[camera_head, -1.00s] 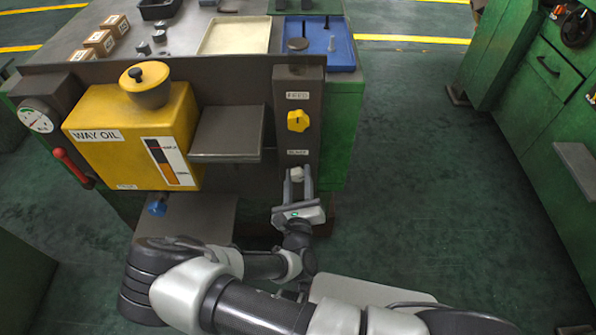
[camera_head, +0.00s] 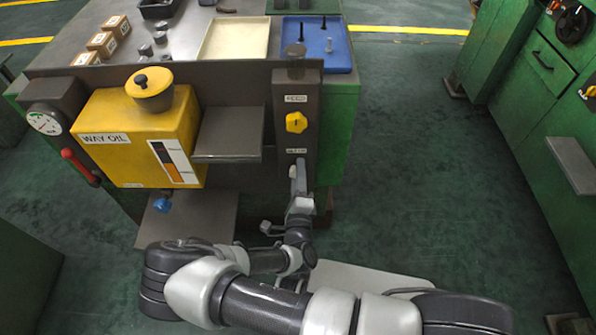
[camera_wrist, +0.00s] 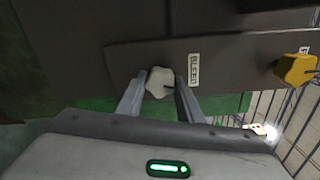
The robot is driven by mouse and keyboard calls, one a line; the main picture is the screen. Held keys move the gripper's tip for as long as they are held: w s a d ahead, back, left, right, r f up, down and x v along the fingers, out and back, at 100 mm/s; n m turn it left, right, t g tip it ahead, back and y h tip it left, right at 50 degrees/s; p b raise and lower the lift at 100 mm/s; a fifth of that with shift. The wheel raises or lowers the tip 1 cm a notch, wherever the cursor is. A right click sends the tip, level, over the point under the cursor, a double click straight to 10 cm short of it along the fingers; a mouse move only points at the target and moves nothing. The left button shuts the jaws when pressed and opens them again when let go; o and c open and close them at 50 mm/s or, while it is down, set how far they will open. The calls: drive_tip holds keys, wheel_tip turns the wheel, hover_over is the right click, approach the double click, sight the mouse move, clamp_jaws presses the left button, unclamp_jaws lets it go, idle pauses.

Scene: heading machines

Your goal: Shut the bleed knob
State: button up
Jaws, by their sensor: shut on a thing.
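The bleed knob is a small pale lobed knob (camera_wrist: 159,83) beside a label reading BLEED (camera_wrist: 193,69) in the wrist view. It has a dark mark on its right side there. In the head view the knob (camera_head: 292,171) is low on the dark upright panel, partly hidden by my gripper. My gripper (camera_wrist: 160,88) has its two fingers on either side of the knob and is shut on it. In the head view my gripper (camera_head: 298,176) is seen edge-on, just below the bleed label.
A yellow knob (camera_head: 296,122) sits above on the same panel; it also shows in the wrist view (camera_wrist: 296,69). A grey shelf (camera_head: 229,133) and the yellow WAY OIL tank (camera_head: 130,135) stand to the left. The floor (camera_head: 400,150) to the right is clear.

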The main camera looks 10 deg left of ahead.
drive_tip(key=shift+r+n, duration=0.1)
drive_tip(key=shift+n, duration=1.5)
drive_tip(key=o, duration=1.1)
drive_tip(key=shift+c, duration=0.2)
drive_tip(key=p+v, duration=0.1)
drive_tip(key=v, duration=1.6)
drive_tip(key=shift+s, duration=0.25)
